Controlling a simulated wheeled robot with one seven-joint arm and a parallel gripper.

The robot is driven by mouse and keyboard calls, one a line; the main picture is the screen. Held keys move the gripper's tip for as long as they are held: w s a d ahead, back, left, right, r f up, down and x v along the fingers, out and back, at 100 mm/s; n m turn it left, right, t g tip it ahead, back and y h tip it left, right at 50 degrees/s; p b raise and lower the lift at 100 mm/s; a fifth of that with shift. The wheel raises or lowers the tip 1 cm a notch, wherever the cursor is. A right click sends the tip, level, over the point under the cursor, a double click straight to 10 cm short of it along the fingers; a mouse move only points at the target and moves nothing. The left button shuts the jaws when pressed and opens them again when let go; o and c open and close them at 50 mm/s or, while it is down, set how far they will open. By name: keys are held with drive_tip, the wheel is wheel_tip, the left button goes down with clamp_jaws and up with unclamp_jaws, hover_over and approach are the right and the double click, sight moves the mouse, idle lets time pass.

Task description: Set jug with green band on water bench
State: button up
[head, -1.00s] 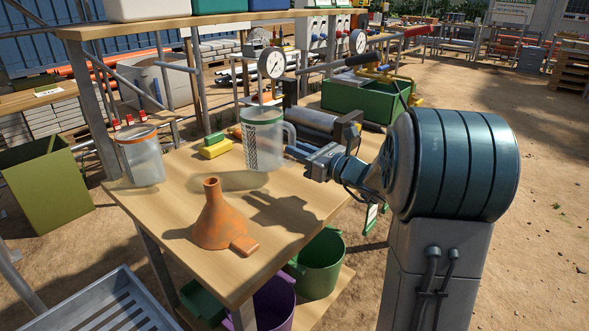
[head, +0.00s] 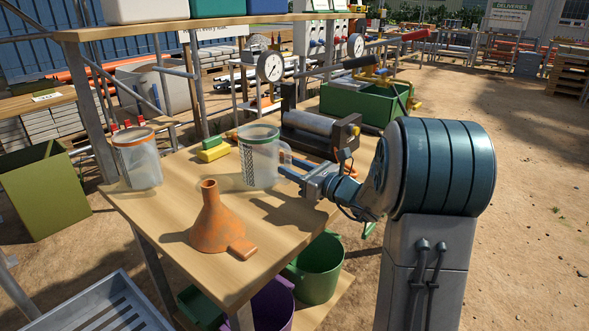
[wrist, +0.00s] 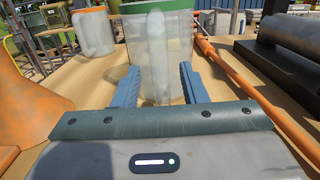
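The clear jug with the green band (head: 259,165) stands upright on the wooden bench (head: 165,205), its handle toward the right. It also shows in the wrist view (wrist: 158,60), straight ahead. My gripper (head: 284,169) is at the jug's right side. In the wrist view my gripper (wrist: 158,72) has its two blue fingers spread, with the jug at and just beyond their tips. The fingers do not look clamped on it; whether one touches it I cannot tell. A similar jug with an orange band (head: 140,163) stands at the bench's left end.
A roller machine (head: 318,133) is behind my gripper. An orange bar (wrist: 240,75) runs close on the right. The bench's middle-left is clear.

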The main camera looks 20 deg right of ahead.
drive_tip(key=shift+r, duration=0.15)
drive_tip(key=v, duration=1.2)
drive_tip(key=shift+p, duration=0.35)
